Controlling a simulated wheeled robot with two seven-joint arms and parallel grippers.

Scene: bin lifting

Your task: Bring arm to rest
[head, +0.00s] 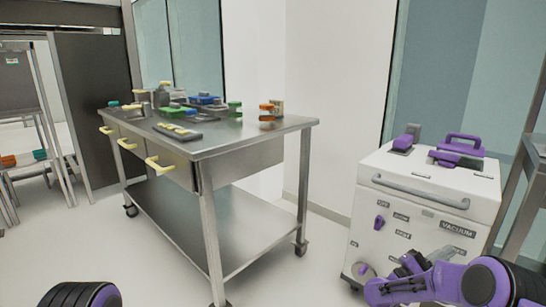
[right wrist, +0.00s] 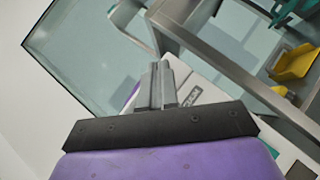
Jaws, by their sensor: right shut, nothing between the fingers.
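My right arm comes in at the lower right of the head view, purple and black. Its gripper (head: 408,266) is in front of the white vacuum cabinet. In the right wrist view the gripper fingers (right wrist: 157,85) are together with nothing between them. My left gripper is not in view; only a dark rounded part of mine shows at the bottom left of the head view.
A steel wheeled table (head: 240,143) with yellow drawer handles and several small items stands at centre left. A white cabinet (head: 400,215) marked VACUUM, with purple handles on top, stands at the right. Floor between them is clear. Shelving (right wrist: 215,50) shows in the wrist view.

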